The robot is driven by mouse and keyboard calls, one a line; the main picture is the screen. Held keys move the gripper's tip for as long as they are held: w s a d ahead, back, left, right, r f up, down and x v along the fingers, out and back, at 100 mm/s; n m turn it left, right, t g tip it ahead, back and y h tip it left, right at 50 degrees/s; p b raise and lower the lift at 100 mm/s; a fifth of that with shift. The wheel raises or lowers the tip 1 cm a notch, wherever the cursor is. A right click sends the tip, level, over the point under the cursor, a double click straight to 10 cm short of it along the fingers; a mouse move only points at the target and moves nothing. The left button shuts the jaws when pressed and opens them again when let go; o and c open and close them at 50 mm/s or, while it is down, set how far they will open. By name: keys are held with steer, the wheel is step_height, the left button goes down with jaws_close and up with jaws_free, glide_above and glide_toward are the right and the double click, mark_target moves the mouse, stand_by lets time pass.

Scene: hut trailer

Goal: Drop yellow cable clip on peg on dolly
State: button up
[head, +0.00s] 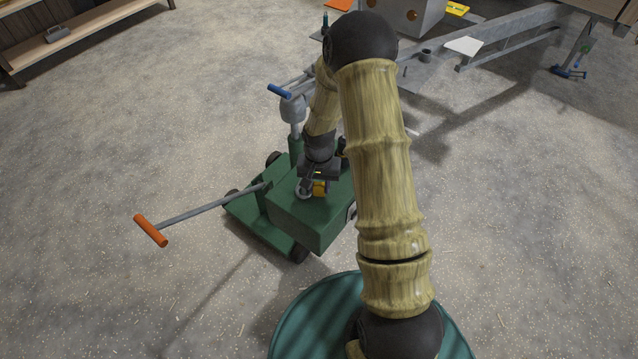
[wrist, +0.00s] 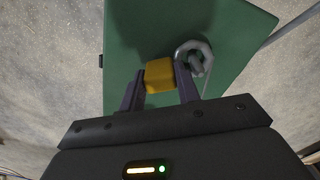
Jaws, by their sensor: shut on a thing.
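The yellow cable clip (wrist: 158,75) is between the two fingers of my gripper (wrist: 160,86), which is shut on it. In the head view the clip (head: 320,188) shows below my gripper (head: 318,177), over the green box top of the dolly (head: 300,228). A grey ring-like piece (wrist: 206,60) curves around a short dark stub, perhaps the peg (wrist: 196,64), just right of the clip. The right finger partly covers this spot. I cannot tell whether the clip touches the dolly top, or whether the ring is part of the clip.
The dolly has a grey pull bar with an orange handle (head: 150,230) reaching left. A grey jack post with a blue handle (head: 280,91) stands behind the box. A trailer frame (head: 500,38) lies at the back right. The floor to the left is open.

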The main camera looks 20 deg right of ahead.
stand_by(0.3)
steer(key=o, duration=1.1)
steer(key=shift+r, duration=0.1)
steer(key=shift+w+r, duration=0.1)
steer(key=shift+r, duration=0.15)
step_height(320, 180, up, 17)
steer(key=shift+d+f+p, duration=0.1)
steer(key=shift+p, duration=1.05)
steer(key=shift+s, duration=0.2)
